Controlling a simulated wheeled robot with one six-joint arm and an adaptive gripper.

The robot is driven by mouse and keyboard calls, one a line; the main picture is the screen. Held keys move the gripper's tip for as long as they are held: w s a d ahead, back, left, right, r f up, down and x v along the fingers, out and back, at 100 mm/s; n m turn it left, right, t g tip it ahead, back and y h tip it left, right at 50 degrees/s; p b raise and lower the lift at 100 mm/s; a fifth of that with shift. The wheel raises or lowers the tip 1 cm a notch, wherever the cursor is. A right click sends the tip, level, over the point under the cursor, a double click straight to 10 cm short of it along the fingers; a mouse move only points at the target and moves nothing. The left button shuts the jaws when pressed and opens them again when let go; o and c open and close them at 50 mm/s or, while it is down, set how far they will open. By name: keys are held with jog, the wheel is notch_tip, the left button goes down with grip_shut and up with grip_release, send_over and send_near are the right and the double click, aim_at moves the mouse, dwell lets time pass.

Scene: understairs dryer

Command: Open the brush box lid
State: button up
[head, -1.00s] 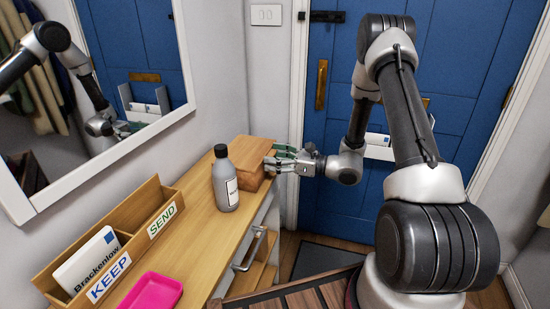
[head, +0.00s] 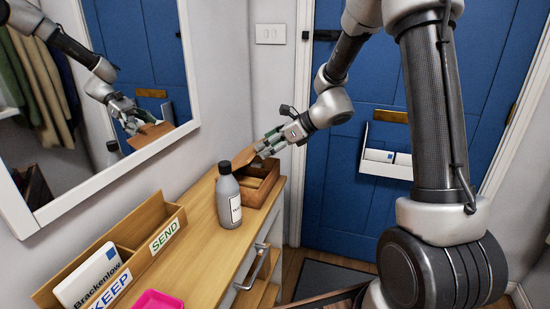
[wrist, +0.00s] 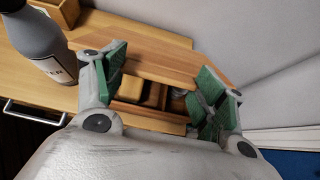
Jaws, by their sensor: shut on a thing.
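The wooden brush box (head: 262,190) stands at the far end of the wooden cabinet top, behind the grey bottle. Its lid (head: 240,158) is raised and tilted up, so the box is open at the front. My gripper (head: 266,147) is at the lid's raised edge, shut on it. In the wrist view the lid (wrist: 135,45) spans between and beyond my green-padded fingers (wrist: 160,64). Below it the box interior shows a tan block-like thing (wrist: 152,95) and dark shapes, partly hidden by the lid and fingers.
The grey bottle (head: 229,200) stands close in front of the box. A letter rack (head: 125,245) and a pink tray (head: 158,300) are nearer on the cabinet top. The mirror wall (head: 110,100) is to the left. A blue door (head: 340,200) with a letter holder (head: 386,160) is behind.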

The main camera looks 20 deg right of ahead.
jog(key=a+r+h, duration=0.1)
jog(key=w+a+r+g+h, duration=0.1)
jog(key=r, duration=0.1)
jog(key=w+a+r+g+h, duration=0.1)
jog(key=a, duration=0.1)
jog(key=shift+w+r, duration=0.15)
jog(key=shift+w+a+r, duration=0.8)
jog(key=shift+w+a, duration=0.05)
jog(key=shift+a, duration=0.25)
jog(key=shift+w+a+r, duration=0.2)
jog(key=shift+w+a, duration=0.1)
jog(key=shift+a, duration=0.1)
grip_shut()
jog(key=o, duration=1.5)
grip_release()
jog(key=shift+c, duration=0.2)
jog(key=shift+f, duration=0.1)
jog(key=v, duration=1.2)
jog(key=shift+w, duration=0.1)
jog(key=shift+c, duration=0.2)
